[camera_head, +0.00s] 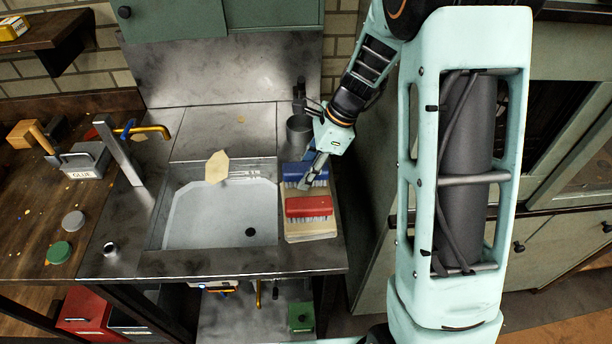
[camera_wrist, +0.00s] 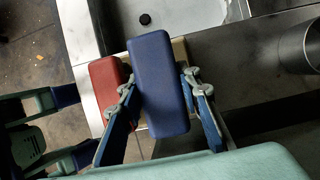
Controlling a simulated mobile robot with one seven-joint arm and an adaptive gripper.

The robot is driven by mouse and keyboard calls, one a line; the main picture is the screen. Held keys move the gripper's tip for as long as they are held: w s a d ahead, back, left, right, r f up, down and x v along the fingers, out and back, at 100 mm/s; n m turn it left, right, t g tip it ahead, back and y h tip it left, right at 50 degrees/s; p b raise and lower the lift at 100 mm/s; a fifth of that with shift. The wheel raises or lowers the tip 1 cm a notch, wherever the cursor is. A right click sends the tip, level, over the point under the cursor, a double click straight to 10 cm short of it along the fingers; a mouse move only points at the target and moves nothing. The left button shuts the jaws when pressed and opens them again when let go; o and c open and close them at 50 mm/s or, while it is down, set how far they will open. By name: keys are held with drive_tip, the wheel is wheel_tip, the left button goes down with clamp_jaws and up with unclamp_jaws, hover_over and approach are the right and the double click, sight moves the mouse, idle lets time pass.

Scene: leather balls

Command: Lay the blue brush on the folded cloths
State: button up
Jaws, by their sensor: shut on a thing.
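The blue brush (camera_head: 305,173) is at the far end of the folded cloths in the head view, with its bristles facing down. It also shows in the wrist view (camera_wrist: 158,85) between my two fingers. My gripper (camera_head: 315,172) is shut on the blue brush. The pale folded cloths (camera_head: 311,235) lie stacked on the counter right of the sink. A red brush (camera_head: 308,206) lies on them, nearer the front, and shows beside the blue one in the wrist view (camera_wrist: 107,90). Whether the blue brush touches the cloths is hard to tell.
The sink basin (camera_head: 220,215) is directly left of the cloths, with a tan piece (camera_head: 217,167) at its back edge. A metal cup (camera_head: 299,131) stands behind the brushes. A glue box (camera_head: 84,160) sits on the wooden bench at the left.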

drive_tip(key=shift+w+f, duration=0.25)
drive_tip(key=shift+f, duration=0.05)
drive_tip(key=shift+w+f, duration=0.15)
drive_tip(key=shift+f, duration=1.5)
drive_tip(key=shift+f, duration=0.15)
drive_tip(key=o, duration=1)
drive_tip(key=shift+d, duration=0.1)
